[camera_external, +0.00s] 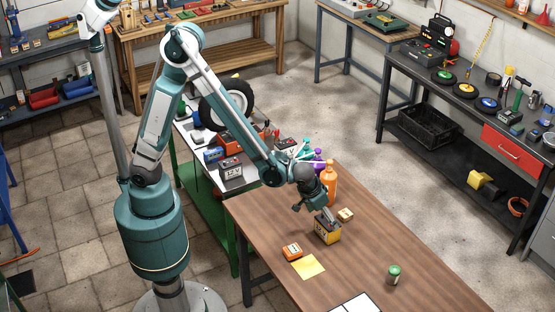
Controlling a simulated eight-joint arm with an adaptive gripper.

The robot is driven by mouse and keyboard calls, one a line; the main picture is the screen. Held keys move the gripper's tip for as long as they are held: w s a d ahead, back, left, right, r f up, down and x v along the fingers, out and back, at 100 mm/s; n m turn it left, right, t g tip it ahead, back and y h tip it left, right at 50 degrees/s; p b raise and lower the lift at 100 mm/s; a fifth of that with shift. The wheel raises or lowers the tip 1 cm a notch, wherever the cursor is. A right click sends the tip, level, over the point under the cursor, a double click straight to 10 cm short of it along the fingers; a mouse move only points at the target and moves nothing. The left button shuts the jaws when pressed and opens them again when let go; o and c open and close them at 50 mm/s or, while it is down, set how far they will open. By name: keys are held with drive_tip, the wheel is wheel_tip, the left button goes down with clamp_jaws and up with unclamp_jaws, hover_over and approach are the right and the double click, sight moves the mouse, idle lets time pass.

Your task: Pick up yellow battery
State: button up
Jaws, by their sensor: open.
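The yellow battery (327,236) stands on the brown wooden table (380,270), a small box with a dark top. My gripper (322,213) is directly over it, pointing down, with its fingers at or just above the battery's top. The fingers are small in this view and partly overlap the battery, so I cannot tell whether they touch it. My gripper is open.
Close by on the table are an orange bottle (329,183), a small tan box (345,214), an orange box (292,251), a yellow sheet (308,266) and a green can (393,274). A white bench with several items, including a grey battery (231,170), adjoins behind. The table's right side is mostly clear.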

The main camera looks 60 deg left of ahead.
sight(321, 227)
drive_tip(key=shift+b+x, duration=0.3)
drive_tip(key=shift+x, duration=2.3)
drive_tip(key=shift+w, duration=0.15)
drive_tip(key=shift+c, duration=0.5)
drive_tip(key=c, duration=1.5)
